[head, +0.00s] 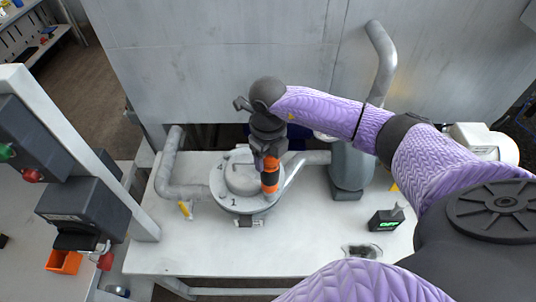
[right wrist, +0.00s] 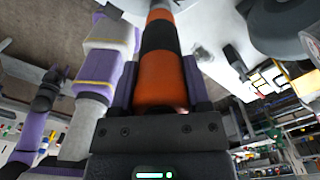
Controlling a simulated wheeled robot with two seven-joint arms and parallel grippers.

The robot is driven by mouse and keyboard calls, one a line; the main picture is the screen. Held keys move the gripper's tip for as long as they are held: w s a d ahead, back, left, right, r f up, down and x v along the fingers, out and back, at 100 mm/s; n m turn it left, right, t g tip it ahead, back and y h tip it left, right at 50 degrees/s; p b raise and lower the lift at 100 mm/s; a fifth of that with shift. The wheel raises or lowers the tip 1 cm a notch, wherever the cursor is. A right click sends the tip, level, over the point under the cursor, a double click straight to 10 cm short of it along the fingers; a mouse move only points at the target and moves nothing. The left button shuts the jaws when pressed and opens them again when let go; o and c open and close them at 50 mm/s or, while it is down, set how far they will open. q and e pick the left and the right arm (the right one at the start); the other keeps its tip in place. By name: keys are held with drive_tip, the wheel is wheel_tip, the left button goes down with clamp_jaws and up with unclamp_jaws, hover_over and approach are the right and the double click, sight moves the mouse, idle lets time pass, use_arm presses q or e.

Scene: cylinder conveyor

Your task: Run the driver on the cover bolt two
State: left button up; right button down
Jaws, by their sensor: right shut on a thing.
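My right gripper (head: 268,150) is above the right part of a round grey cover (head: 230,194) on the white table. It is shut on an orange and black driver (head: 270,178), which points down at the cover near its right edge. In the right wrist view the driver (right wrist: 158,62) sits between the two fingers. The cover carries the numbers 4 and 1 on its visible left and front. Bolt two cannot be made out, and the driver's tip contact is not clear. My left gripper is not in view.
Grey pipes (head: 172,180) flank the cover, and a grey vessel (head: 350,167) stands to its right. A small box with a green display (head: 385,220) is at the table's right. A post with a control box (head: 85,215) stands at left. The table's front is mostly clear.

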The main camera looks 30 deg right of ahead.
drive_tip(key=shift+f, duration=0.1)
idle(0.3)
drive_tip(key=shift+r+p, duration=1.3)
drive_tip(key=shift+r, duration=0.5)
